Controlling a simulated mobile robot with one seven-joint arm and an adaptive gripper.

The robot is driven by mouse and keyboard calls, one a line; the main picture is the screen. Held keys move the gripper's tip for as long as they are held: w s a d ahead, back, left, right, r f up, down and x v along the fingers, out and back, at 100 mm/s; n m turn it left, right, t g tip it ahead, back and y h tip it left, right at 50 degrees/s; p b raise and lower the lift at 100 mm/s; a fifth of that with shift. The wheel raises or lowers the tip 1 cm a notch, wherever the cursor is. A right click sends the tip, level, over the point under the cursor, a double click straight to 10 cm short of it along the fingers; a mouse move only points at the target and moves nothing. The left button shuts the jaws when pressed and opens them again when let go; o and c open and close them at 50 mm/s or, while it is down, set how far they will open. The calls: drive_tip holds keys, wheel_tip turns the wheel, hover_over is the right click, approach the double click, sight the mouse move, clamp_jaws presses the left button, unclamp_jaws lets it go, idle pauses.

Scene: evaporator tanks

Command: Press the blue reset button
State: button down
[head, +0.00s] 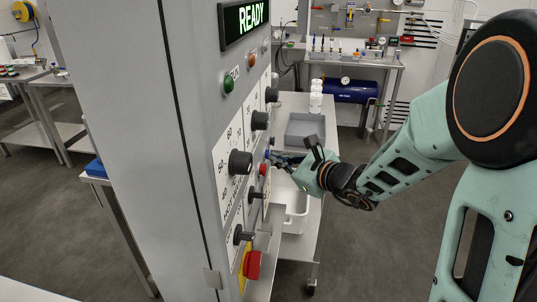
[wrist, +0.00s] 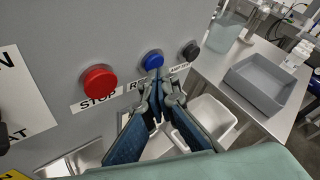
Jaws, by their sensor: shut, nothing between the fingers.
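The blue reset button (wrist: 152,60) shows in the wrist view on the grey panel, above a label that is partly hidden by my fingers. In the head view the blue button (head: 267,154) is a small spot at the panel's edge. My gripper (wrist: 156,84) is shut and empty, its fingertips just below the blue button in the picture. I cannot tell whether they touch it. In the head view my gripper (head: 275,157) is beside the panel face, close to the buttons.
A red stop button (wrist: 99,82) is left of the blue one, and a black button (wrist: 191,51) is right of it. A grey tray (wrist: 262,82) lies on the table.

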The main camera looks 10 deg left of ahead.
drive_tip(key=shift+a, duration=0.25)
drive_tip(key=shift+s+a+r+b, duration=0.1)
drive_tip(key=shift+s+a+b, duration=0.05)
drive_tip(key=shift+a+b, duration=0.35)
idle(0.3)
drive_tip(key=shift+d+b, duration=0.2)
drive_tip(key=shift+b, duration=0.1)
drive_tip(key=d, duration=0.6)
drive_tip(key=shift+d, duration=0.2)
idle(0.4)
